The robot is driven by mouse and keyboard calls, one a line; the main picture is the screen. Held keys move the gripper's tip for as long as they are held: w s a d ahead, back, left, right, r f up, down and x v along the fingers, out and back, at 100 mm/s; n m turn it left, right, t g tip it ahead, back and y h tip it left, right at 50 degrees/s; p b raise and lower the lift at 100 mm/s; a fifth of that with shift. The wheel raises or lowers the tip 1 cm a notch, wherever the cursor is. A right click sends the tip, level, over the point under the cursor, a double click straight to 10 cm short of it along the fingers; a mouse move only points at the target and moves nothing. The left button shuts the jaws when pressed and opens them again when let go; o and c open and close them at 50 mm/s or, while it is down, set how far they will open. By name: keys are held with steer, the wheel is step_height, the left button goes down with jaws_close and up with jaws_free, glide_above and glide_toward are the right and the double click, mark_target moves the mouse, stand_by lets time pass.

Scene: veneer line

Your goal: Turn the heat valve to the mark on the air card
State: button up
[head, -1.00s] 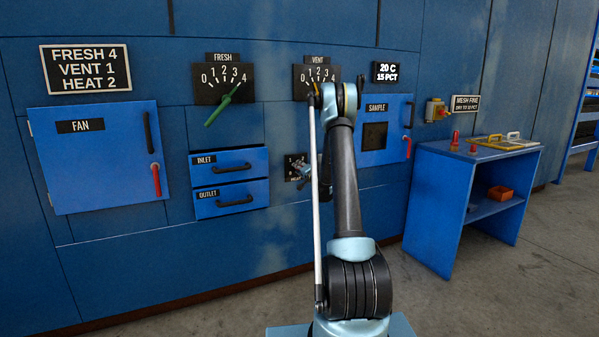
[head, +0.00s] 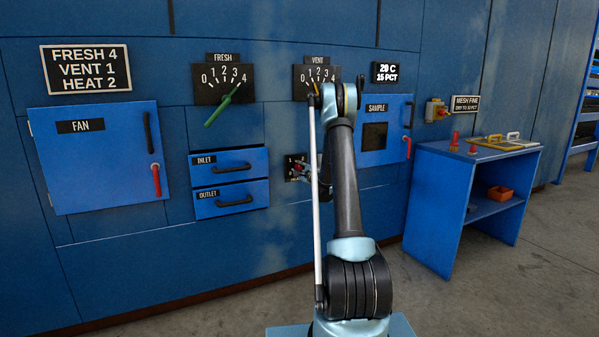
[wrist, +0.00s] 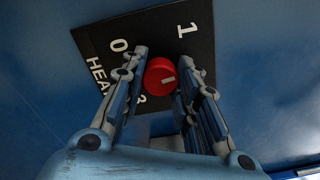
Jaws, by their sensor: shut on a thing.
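The air card (head: 86,69) reads FRESH 4, VENT 1, HEAT 2. The heat valve is a round red knob (wrist: 159,77) with a short grey mark, on a black dial plate (wrist: 115,38). The knob (head: 298,167) and the plate (head: 289,173) also show in the head view, partly behind my arm. My gripper (wrist: 160,82) is shut on the heat valve, one finger on each side. In the wrist view, 0, 1 and 3 are readable; the 2 is hidden. The grey mark lies on the knob's right half in that view.
The FRESH dial (head: 212,84) has a green lever and the VENT dial (head: 302,75) is partly behind my arm. Handled INLET and OUTLET drawers (head: 206,198) are left of the valve. A blue bench (head: 440,205) stands at right. The floor (head: 530,270) is clear.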

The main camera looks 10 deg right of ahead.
steer(key=m, duration=0.5)
steer(key=shift+d+f+m, duration=0.1)
steer(key=shift+d+m, duration=0.2)
steer(key=shift+d, duration=0.05)
steer(key=shift+m, duration=2.3)
steer(key=shift+s+a, duration=0.1)
steer(key=o, duration=1.1)
steer(key=shift+f, duration=0.2)
steer(key=shift+c, duration=0.2)
steer(key=shift+a+r, duration=0.1)
